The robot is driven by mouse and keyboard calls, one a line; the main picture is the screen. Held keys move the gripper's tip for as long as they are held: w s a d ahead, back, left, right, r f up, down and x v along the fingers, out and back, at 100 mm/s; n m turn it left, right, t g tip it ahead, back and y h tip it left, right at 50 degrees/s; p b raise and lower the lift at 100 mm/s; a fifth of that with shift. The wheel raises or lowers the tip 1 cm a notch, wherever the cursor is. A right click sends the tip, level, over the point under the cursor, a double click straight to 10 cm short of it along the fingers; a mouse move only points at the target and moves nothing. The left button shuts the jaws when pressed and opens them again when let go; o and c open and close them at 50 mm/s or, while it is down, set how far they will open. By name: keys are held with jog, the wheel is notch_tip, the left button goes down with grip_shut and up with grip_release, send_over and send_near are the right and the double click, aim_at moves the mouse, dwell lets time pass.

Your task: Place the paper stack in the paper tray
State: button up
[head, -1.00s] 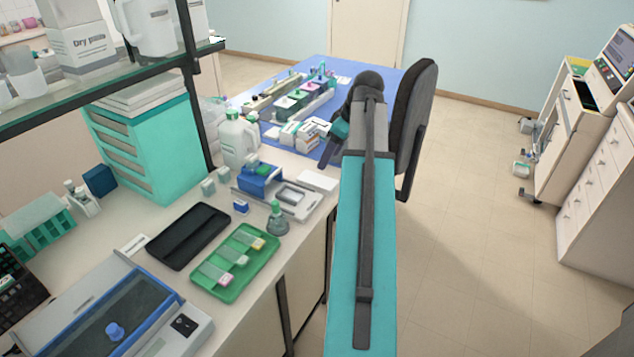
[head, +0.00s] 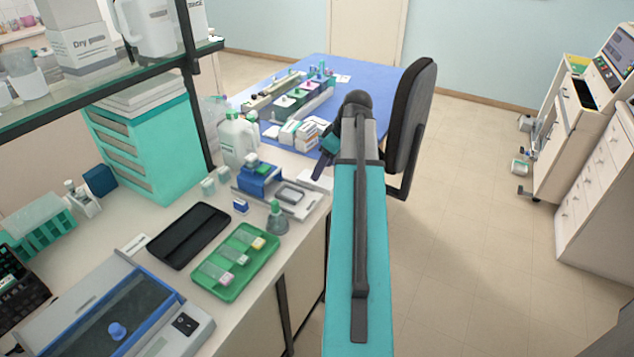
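A flat white pad that looks like the paper stack (head: 314,183) lies at the right edge of the bench, partly hidden by my arm. My gripper (head: 320,172) shows as dark fingers pointing down and left, at or just above this pad. The gap between the fingers is not clear, and I cannot tell whether they touch the pad. An empty, shallow black tray (head: 188,236) lies flat on the bench to the left; it may be the paper tray, but no label shows.
A green tray with slides (head: 225,292) lies beside the black tray. A green-capped flask (head: 277,220), a blue device (head: 260,180) and a white bottle (head: 238,140) stand near my gripper. A dark chair (head: 410,120) is close right of my arm.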

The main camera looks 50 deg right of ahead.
jog(key=shift+f, duration=0.1)
jog(key=shift+p+x, duration=0.85)
jog(key=shift+x, duration=1.65)
jog(key=c, duration=1)
jog(key=shift+w, duration=0.1)
